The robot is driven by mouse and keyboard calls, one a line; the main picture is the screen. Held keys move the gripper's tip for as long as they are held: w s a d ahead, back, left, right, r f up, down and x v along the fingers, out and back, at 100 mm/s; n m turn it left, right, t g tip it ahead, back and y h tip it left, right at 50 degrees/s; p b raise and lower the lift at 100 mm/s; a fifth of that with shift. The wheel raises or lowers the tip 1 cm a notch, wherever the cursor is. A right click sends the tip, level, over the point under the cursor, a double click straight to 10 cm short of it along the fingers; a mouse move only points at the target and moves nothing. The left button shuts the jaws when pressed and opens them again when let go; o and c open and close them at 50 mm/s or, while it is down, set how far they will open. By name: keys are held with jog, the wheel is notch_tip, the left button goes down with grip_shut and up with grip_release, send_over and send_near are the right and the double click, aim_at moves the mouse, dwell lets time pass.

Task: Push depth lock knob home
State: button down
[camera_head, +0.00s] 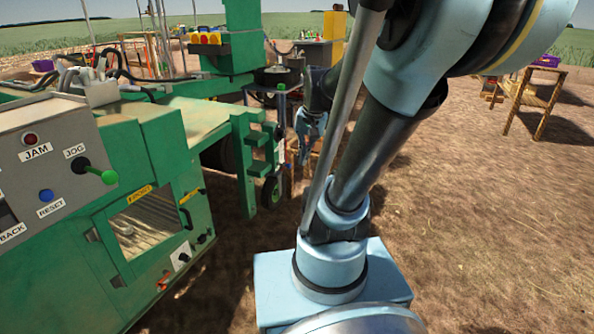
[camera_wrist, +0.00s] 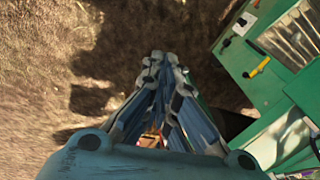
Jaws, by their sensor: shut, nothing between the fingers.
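I cannot make out the depth lock knob for certain in either view. The green machine's stepped bracket (camera_head: 258,150) stands in the middle of the head view, with a small wheel (camera_head: 271,190) at its foot. My gripper (camera_head: 304,158) hangs just right of this bracket, partly hidden behind my arm. In the wrist view my gripper (camera_wrist: 164,58) points up the picture with its fingers together and nothing held at the tips. Bare soil shows beyond the tips, and the machine is to their right.
A control panel (camera_head: 40,165) with a JAM lamp, a green JOG lever (camera_head: 97,173) and a blue RESET button (camera_head: 46,195) is at left. Below is a windowed door (camera_head: 146,222). A wooden table (camera_head: 537,103) stands far right. Open soil lies right of my base.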

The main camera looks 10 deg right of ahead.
aim_at(288, 166)
jog(key=w+d+f+m+y, duration=0.15)
jog(key=w+m, duration=0.25)
jog(key=w, duration=0.7)
jog(key=w+d+f+m+t+y, duration=0.1)
jog(key=w+d+m, duration=0.15)
jog(key=w, duration=0.75)
jog(key=w+d+f+m+y, duration=0.15)
jog(key=w+m, duration=0.25)
jog(key=w, duration=0.7)
jog(key=w+d+f+m, duration=0.3)
jog(key=w+f, duration=0.3)
jog(key=f, duration=0.3)
jog(key=w+d+f+m+t+y, duration=0.1)
jog(key=w+d+f+m, duration=0.3)
jog(key=f, duration=0.4)
jog(key=w+d+f+m+t, duration=0.1)
jog(key=w+d+f+m, duration=0.2)
jog(key=w+d+f, duration=0.2)
notch_tip(288, 166, down, 5)
jog(key=w, duration=0.2)
jog(key=shift+w+r+y, duration=0.2)
jog(key=shift+w+y, duration=0.15)
jog(key=shift+y, duration=0.05)
jog(key=w+a+r+x, duration=0.1)
jog(key=r+x, duration=0.1)
jog(key=x, duration=1.1)
jog(key=shift+a, duration=0.35)
